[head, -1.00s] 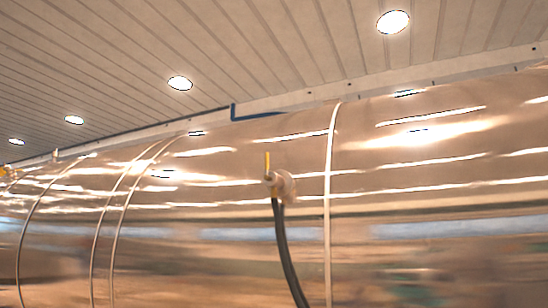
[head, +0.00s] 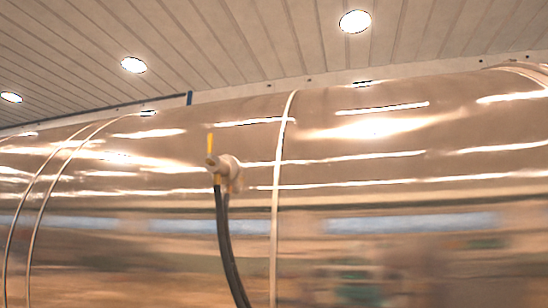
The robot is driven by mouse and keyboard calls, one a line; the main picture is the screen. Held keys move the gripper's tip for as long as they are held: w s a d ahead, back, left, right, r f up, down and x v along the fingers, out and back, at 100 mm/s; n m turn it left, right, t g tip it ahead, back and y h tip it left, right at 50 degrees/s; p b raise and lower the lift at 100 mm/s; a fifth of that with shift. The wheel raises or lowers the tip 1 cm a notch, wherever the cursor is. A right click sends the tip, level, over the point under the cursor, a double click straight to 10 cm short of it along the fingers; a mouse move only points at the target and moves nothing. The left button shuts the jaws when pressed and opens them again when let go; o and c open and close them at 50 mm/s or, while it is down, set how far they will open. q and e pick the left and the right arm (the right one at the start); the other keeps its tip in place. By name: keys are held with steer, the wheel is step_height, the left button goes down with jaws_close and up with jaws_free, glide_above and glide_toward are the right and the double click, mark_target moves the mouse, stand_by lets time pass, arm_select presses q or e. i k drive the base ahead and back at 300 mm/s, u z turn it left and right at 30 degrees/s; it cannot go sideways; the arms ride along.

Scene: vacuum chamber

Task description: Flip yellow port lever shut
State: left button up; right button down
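The yellow lever (head: 210,143) stands upright on a small pale port fitting (head: 230,172) on the side of the shiny metal chamber (head: 380,180). A dark hose (head: 228,250) hangs down from the port, with a bit of yellow at its upper end. Neither of my grippers shows in the head view, so nothing of mine is seen touching the lever.
The curved chamber wall fills the lower part of the view. A pale vertical band (head: 277,210) runs just right of the port, and thin curved bands (head: 38,210) lie at the left. Above is a panelled ceiling with round lamps (head: 355,22).

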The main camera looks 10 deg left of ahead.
mark_target(210, 144)
steer(key=z, duration=0.25)
steer(key=i, duration=0.9)
steer(key=u, duration=0.85)
steer(key=i, duration=0.7)
steer(key=u, duration=0.8)
